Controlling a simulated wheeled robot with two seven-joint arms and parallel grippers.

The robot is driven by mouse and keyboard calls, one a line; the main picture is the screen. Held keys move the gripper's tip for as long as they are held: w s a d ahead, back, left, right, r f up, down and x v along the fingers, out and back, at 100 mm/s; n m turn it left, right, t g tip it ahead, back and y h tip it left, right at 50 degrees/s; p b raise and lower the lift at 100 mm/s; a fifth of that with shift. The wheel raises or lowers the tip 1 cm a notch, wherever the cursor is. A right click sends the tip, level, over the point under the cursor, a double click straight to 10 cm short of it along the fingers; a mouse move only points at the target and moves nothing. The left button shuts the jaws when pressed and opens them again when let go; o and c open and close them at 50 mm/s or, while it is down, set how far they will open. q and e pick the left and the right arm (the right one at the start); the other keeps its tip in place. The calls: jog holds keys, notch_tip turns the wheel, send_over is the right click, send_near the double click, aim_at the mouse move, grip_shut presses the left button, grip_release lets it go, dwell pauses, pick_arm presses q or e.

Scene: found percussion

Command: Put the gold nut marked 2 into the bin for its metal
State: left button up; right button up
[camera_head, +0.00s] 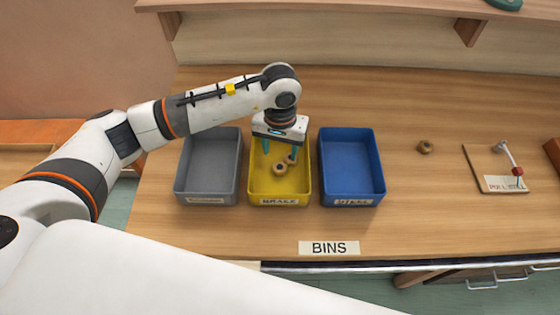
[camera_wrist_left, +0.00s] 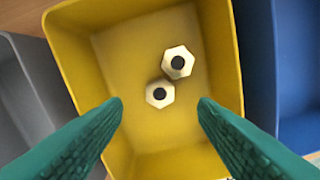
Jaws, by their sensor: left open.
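Two gold nuts lie in the yellow bin (camera_head: 253,187): one nut (camera_head: 279,169) nearer the front and another nut (camera_head: 290,159) behind it. They also show in the left wrist view as a lower nut (camera_wrist_left: 160,93) and an upper nut (camera_wrist_left: 178,62), close together on the bin floor. I cannot read a number on either. The yellow bin's label looks like "BRASS". My left gripper (camera_head: 279,154) is open over the yellow bin, its green fingers pointing down and nothing between them. My right gripper is not in view.
A grey bin (camera_head: 209,170) stands left of the yellow one and a blue bin (camera_head: 352,170) labelled like "STEEL" stands right. A "BINS" label (camera_head: 329,248) is in front. A small board (camera_head: 490,170) with a lever lies at the right. The table between is clear.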

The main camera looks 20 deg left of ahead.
aim_at(280, 166)
pick_arm(q)
jog(key=shift+r+b, duration=0.7)
jog(key=shift+r, duration=2.25)
